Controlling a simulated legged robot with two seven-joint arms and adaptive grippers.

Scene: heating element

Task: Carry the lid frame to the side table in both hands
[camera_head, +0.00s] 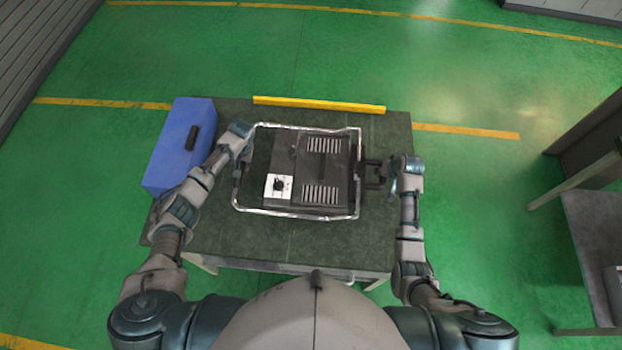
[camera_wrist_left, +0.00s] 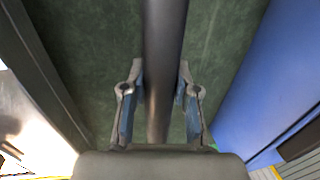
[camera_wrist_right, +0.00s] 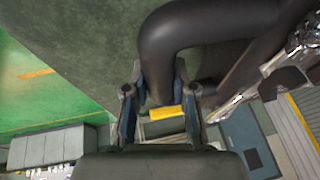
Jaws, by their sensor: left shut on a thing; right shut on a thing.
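The lid frame (camera_head: 300,215) is a silver, roughly rectangular frame with dark handles at its left and right ends. In the head view it surrounds the dark heating unit (camera_head: 325,172), which has slotted vents and a white panel with a black knob. My left gripper (camera_head: 241,160) is shut on the left handle; its dark bar (camera_wrist_left: 163,60) runs between the fingers in the left wrist view. My right gripper (camera_head: 383,178) is shut on the right handle, whose bent black bar (camera_wrist_right: 200,32) passes between the fingers in the right wrist view. I cannot tell whether the frame is raised.
The dark green table (camera_head: 290,240) carries a blue box (camera_head: 180,145) with a black handle at its left, close to my left arm. A yellow bar (camera_head: 320,104) lies along the far edge. Grey furniture (camera_head: 595,225) stands at far right, across open green floor.

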